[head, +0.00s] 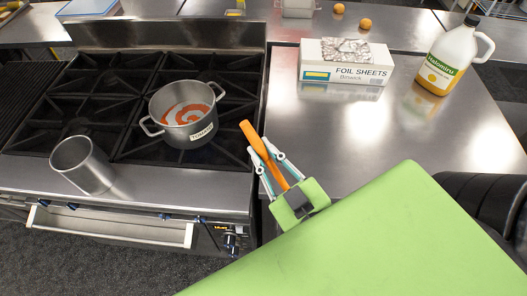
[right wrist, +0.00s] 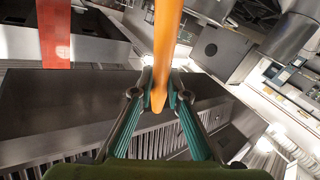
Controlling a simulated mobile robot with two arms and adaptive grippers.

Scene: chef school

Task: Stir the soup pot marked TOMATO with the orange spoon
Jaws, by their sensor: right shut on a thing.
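The grey soup pot (head: 182,115) labelled TOMATO stands on the stove, with red and pale swirled soup inside. My right gripper (head: 267,160) is shut on the orange spoon (head: 250,135), to the right of the pot and apart from it. The spoon points up and left out of the fingers. In the right wrist view the spoon (right wrist: 166,50) shows between the fingertips (right wrist: 160,97). My left gripper is not in view.
A metal canister (head: 82,165) stands at the stove's front left. A foil sheets box (head: 345,72) and a Halomiru jug (head: 447,60) stand on the steel counter (head: 310,125). The counter's middle is clear. Two orange round things (head: 365,23) lie at the back.

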